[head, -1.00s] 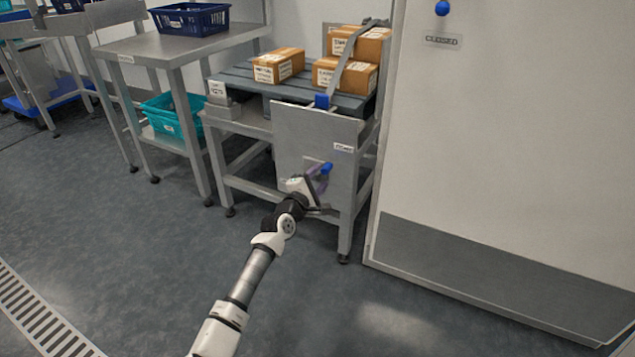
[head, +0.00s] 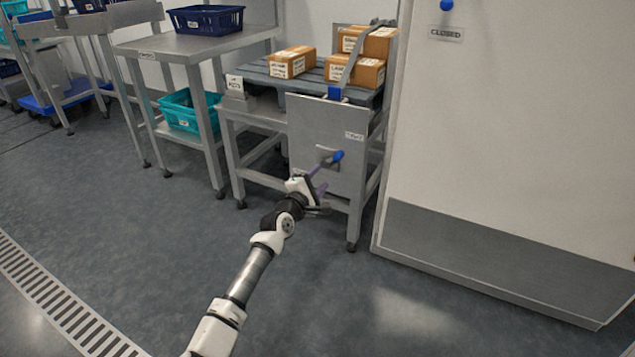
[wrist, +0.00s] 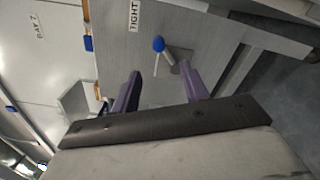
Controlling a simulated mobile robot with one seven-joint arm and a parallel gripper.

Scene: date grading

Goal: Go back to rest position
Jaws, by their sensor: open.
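My gripper (head: 322,180) is open, with two purple fingers apart and nothing between them. My white and black arm reaches forward and low toward the grey panel (head: 308,120) on the front of a metal stand. A lever handle with a blue knob (head: 337,156) sticks out from this panel, just beyond the fingertips. In the wrist view the open fingers (wrist: 160,84) point at the panel. The blue knob (wrist: 158,44) shows beyond the gap between them, apart from both fingers. A label reading TIGHT (wrist: 134,15) is on the panel.
Several cardboard boxes (head: 292,62) sit on the stand's slatted top. A steel table (head: 185,46) with a navy crate (head: 205,19) stands left, a teal crate (head: 190,110) below. The floor around my arm is clear.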

